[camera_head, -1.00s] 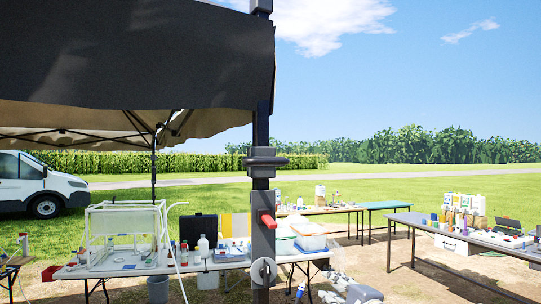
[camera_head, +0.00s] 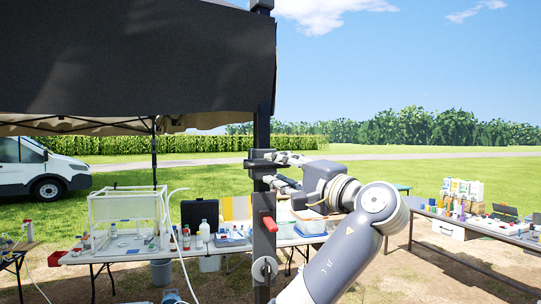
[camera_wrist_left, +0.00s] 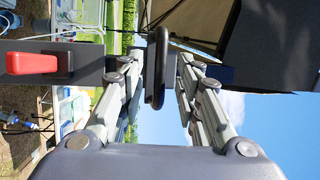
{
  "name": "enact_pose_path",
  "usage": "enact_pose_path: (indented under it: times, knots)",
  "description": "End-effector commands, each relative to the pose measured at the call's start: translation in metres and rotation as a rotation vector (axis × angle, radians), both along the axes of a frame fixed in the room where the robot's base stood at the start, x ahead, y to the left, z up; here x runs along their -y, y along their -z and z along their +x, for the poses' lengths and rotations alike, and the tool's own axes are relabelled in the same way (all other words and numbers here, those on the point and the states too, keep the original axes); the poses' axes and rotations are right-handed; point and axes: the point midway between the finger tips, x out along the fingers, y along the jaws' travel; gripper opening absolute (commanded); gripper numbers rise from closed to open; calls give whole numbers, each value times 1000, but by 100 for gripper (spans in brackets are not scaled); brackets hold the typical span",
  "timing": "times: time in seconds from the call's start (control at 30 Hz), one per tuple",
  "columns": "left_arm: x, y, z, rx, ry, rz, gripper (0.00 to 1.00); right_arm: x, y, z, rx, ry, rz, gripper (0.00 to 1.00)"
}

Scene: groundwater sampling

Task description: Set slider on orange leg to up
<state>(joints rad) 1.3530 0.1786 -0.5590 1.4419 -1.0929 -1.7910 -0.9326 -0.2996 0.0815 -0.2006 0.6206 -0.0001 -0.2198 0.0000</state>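The canopy leg (camera_head: 262,130) is a dark upright post in the head view; no orange shows on the post itself. Its slider (camera_head: 257,163) is a dark collar with a flange, above a red lever (camera_head: 268,222). My left gripper (camera_head: 271,169) is at the slider from the right, one finger above the other. In the left wrist view, the fingers of my left gripper (camera_wrist_left: 160,64) stand apart on either side of the slider's dark rounded flange (camera_wrist_left: 157,75). I cannot tell whether they touch it. The red lever (camera_wrist_left: 32,63) shows there at left. My right gripper is not in view.
A dark canopy (camera_head: 130,60) hangs overhead. Behind the leg is a white table (camera_head: 125,256) with a clear box (camera_head: 125,215) and bottles. Another table (camera_head: 470,226) stands at right. A white van (camera_head: 38,170) is at far left. Grass lies beyond.

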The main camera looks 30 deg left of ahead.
Motion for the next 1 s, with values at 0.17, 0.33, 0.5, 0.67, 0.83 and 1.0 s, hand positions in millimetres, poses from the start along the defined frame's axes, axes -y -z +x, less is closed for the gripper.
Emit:
enact_pose_path:
  times: [0.17,0.33,0.5,0.67,0.83,1.0]
  knots:
    - [-23,-7,7,-2,-1,0,32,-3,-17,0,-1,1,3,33]
    - [-33,-6,11,-2,1,1,32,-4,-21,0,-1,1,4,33]
    - [-34,-5,12,-1,2,1,32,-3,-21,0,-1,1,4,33]
    - [-34,-5,11,-1,2,1,25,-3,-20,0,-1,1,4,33]
    - [-34,-5,11,-1,2,1,0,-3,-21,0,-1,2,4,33]
    - [-34,-6,11,0,2,0,0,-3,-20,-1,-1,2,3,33]
